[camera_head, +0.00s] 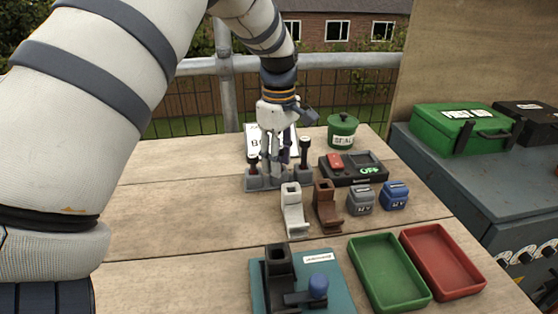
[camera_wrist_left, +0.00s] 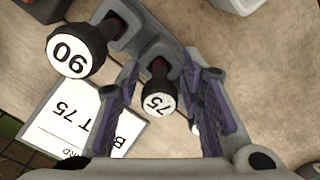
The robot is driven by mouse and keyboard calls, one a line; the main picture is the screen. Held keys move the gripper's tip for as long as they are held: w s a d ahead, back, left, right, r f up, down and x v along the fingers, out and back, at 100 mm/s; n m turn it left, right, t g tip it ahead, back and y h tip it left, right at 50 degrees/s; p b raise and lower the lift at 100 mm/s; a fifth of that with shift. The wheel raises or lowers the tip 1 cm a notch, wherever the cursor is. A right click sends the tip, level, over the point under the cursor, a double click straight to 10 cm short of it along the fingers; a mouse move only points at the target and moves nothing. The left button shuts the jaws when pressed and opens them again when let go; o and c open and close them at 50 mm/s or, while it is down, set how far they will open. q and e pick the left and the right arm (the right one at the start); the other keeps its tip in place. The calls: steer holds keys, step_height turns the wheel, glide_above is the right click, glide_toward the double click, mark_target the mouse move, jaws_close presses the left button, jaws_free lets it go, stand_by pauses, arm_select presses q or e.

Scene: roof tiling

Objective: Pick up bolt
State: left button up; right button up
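A grey rack (camera_head: 255,183) stands on the wooden table and holds dark bolts upright. One bolt (camera_head: 305,152) stands at its right end and another (camera_head: 253,162) at its left. In the left wrist view a bolt marked 75 (camera_wrist_left: 159,101) sits in the middle of the rack (camera_wrist_left: 150,45), and a bolt marked 90 (camera_wrist_left: 72,52) is beside it. My left gripper (camera_head: 278,166) points down over the middle of the rack. Its fingers (camera_wrist_left: 165,105) are open, one on each side of the 75 bolt, with gaps visible. My right gripper is not in view.
A card (camera_wrist_left: 75,118) reading partly "75" lies behind the rack. White (camera_head: 293,215) and brown (camera_head: 325,205) holders stand in front.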

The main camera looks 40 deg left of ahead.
arm_select(q)
jaws_close()
